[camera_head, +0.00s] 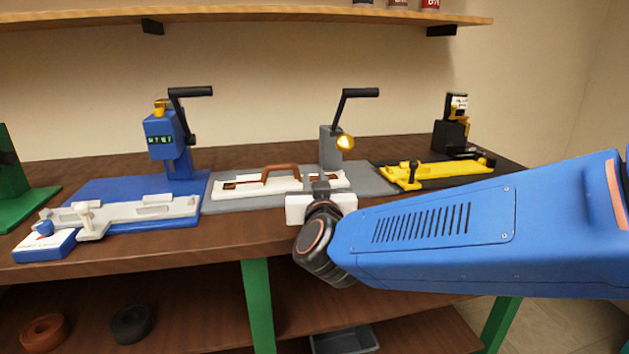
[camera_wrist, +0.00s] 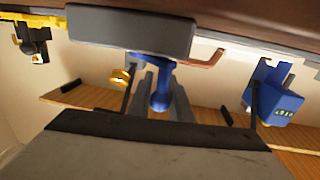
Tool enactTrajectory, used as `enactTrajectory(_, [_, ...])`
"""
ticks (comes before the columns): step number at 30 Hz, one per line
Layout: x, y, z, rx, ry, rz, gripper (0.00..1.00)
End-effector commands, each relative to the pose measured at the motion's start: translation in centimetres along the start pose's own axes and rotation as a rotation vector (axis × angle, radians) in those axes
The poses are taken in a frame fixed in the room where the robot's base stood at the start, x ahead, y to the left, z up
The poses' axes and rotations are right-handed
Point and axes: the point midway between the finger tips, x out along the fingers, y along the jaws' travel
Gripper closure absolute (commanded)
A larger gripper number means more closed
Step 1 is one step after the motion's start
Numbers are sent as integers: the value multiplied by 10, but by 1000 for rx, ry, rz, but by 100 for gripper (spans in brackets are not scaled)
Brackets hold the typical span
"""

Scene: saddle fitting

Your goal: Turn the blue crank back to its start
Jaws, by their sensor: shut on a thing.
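The blue crank (camera_wrist: 160,98) shows in the wrist view, with its rounded blue handle between the two grey fingers. My gripper (camera_wrist: 163,100) is shut on the crank's handle. In the head view my gripper (camera_head: 321,188) is at the front edge of the grey station (camera_head: 375,181), and the crank is hidden behind it and my arm. The crank's exact angle cannot be told.
The grey station carries a white plate (camera_head: 222,193) with a brown handle and a post with a black lever (camera_head: 340,110). A blue station (camera_head: 185,215) stands left, a yellow fixture (camera_head: 440,174) right. A shelf (camera_head: 250,17) runs above the bench.

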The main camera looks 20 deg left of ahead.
Motion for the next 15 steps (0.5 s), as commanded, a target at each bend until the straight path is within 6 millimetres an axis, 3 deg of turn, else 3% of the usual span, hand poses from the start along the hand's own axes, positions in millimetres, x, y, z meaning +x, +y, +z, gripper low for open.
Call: enactTrajectory(15, [9, 0, 2, -1, -2, 286, 100])
